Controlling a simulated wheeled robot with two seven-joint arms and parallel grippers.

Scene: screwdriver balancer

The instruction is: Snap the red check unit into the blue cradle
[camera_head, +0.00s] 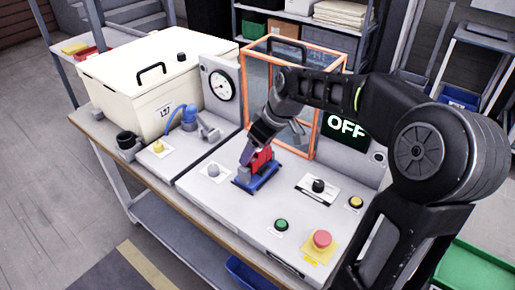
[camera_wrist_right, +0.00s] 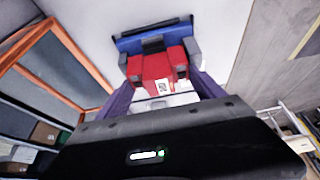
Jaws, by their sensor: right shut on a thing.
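The red check unit (camera_head: 263,157) is at the blue cradle (camera_head: 262,180) on the light grey panel, with its lower end at or inside the cradle. I cannot tell how deeply it sits. In the right wrist view the red check unit (camera_wrist_right: 146,66) meets the blue cradle (camera_wrist_right: 128,45), and a small printed label shows on it. My right gripper (camera_head: 252,154) reaches down from the right and is shut on the red check unit. Its purple fingers flank the unit in the wrist view (camera_wrist_right: 164,85). My left gripper is not in view.
An orange-framed clear case (camera_head: 316,118) stands just behind the cradle. A dial gauge (camera_head: 222,85) and white box (camera_head: 150,85) are left. A black knob (camera_head: 318,186), green button (camera_head: 281,224) and red button (camera_head: 321,239) are right and in front. A sign reads OFF (camera_head: 345,126).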

